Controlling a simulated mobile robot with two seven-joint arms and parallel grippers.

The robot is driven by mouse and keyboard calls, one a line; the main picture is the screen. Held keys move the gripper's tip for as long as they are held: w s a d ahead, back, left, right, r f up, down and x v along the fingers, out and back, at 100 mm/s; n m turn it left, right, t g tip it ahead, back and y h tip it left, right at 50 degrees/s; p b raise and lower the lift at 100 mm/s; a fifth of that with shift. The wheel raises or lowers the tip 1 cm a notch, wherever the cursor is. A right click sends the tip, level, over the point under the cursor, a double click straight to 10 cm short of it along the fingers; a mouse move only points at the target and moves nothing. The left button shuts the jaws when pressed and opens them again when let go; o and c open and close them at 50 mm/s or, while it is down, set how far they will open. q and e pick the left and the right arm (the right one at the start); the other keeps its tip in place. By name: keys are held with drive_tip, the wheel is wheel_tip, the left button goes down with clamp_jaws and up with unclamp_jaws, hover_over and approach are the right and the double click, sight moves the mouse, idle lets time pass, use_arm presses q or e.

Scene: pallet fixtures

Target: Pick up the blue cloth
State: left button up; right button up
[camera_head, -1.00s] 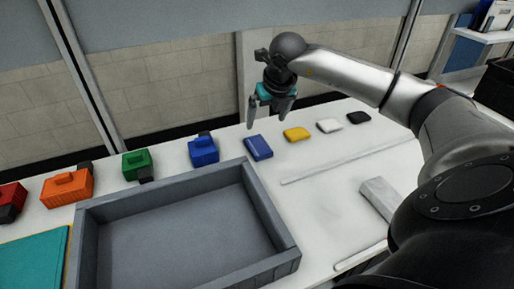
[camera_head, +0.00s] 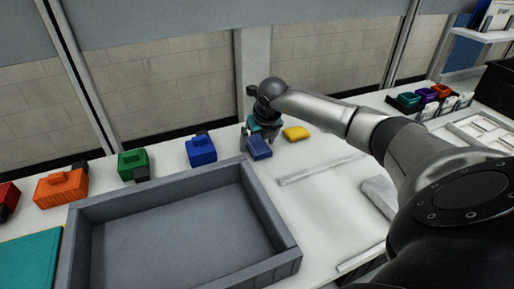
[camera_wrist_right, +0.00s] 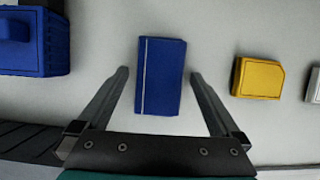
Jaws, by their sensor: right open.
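The blue cloth (camera_head: 259,148) is a flat, folded rectangle on the white table, behind the grey tray's right back corner. In the right wrist view the cloth (camera_wrist_right: 161,76) lies between the two fingers, with a pale line along its left side. My right gripper (camera_head: 257,140) is open and low over the cloth. In the wrist view its fingers (camera_wrist_right: 160,74) stand to either side of the cloth, with a gap on each side. I cannot tell whether the fingertips touch the table. My left gripper is not in view.
A yellow folded piece (camera_head: 296,133) lies just right of the cloth. A blue block with a handle (camera_head: 201,149) stands to the left, then green (camera_head: 132,164) and orange (camera_head: 61,188) ones. The grey tray (camera_head: 283,262) fills the front. A white strip (camera_head: 322,168) lies on the right.

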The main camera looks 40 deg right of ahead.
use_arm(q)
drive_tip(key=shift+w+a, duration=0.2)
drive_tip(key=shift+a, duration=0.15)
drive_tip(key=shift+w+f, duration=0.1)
use_arm(e)
drive_tip(key=shift+f, duration=0.25)
drive_tip(key=c, duration=1.3)
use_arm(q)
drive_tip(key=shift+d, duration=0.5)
use_arm(e)
drive_tip(key=shift+r, duration=0.1)
